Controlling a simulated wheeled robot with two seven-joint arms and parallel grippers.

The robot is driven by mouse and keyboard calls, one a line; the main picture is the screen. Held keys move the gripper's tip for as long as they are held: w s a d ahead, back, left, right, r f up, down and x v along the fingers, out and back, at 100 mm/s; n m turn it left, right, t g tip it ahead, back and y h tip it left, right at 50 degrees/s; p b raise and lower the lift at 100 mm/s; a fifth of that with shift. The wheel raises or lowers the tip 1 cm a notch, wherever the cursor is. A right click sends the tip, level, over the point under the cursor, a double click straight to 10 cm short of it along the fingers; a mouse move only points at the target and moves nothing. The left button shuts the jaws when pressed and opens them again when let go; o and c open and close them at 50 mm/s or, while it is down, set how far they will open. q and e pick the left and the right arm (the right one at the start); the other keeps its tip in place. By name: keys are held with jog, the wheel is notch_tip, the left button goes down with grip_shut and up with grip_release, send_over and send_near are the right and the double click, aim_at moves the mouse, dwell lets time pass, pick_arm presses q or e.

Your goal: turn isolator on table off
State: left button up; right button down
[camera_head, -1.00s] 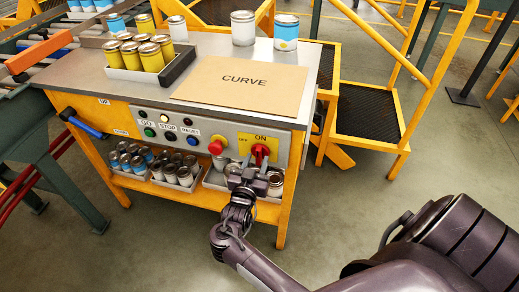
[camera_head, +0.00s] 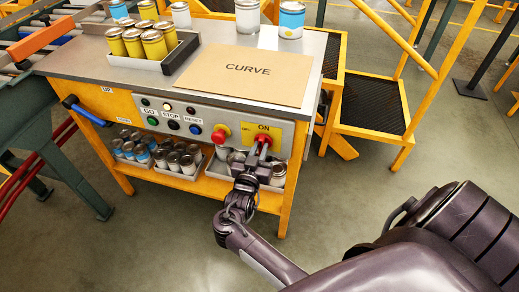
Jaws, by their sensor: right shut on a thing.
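The isolator (camera_head: 263,139) is a red rotary handle on a yellow plate at the right end of the grey control panel on the table (camera_head: 92,68). The plate carries the labels OFF on the left and ON above the handle. My right gripper (camera_head: 261,151) reaches up from below to the handle and is shut on it. The fingers hide the handle's lower part, so its exact angle is hard to tell. My left gripper is not in view.
A red mushroom button (camera_head: 219,136) sits just left of the isolator. GO, STOP and RESET buttons are further left. Trays of cans (camera_head: 180,158) stand on the shelf below. The CURVE board (camera_head: 245,80) lies on the tabletop. A yellow-railed step (camera_head: 372,103) stands at right.

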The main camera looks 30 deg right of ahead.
jog(key=shift+r+n+p, duration=0.15)
jog(key=shift+n+p, duration=0.2)
jog(key=shift+n, duration=0.15)
jog(key=n+p, duration=0.2)
jog(key=n, duration=0.1)
jog(key=shift+w, duration=0.15)
jog(key=n+p, duration=0.2)
jog(key=n, duration=0.1)
jog(key=shift+a+n, duration=0.1)
jog(key=shift+n, duration=0.3)
jog(key=n+p, duration=0.1)
jog(key=n, duration=0.1)
jog(key=shift+w+n, duration=0.15)
jog(key=shift+n, duration=0.25)
jog(key=shift+f+n+p, duration=0.2)
jog(key=shift+n+p, duration=0.5)
jog(key=shift+n, duration=1)
jog(key=shift+f+n+p, duration=0.15)
jog(key=shift+n+p, duration=0.5)
jog(key=shift+n, duration=1.05)
